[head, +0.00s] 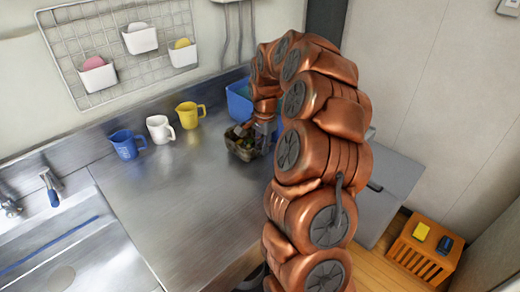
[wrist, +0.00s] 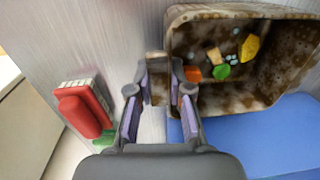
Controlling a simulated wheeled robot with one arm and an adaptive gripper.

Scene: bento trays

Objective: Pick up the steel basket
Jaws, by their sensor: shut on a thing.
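The steel basket (head: 232,148) stands on the metal counter's far right part in the head view, small and brownish with coloured bits inside. In the wrist view the basket (wrist: 290,95) fills the upper right, mottled brown and grey, with orange, green and yellow bits in it. My gripper (wrist: 158,84) is shut on a brownish tab at the basket's left side, between its two fingers. In the head view my gripper (head: 264,128) is at the basket's right side, partly hidden by my arm. I cannot tell whether the basket touches the counter.
A blue bin (head: 237,107) stands just behind the basket. Yellow (head: 189,114), white (head: 159,129) and blue (head: 126,145) mugs stand to its left. A red object (wrist: 82,112) lies left of my gripper in the wrist view. The counter's front (head: 180,215) is clear.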

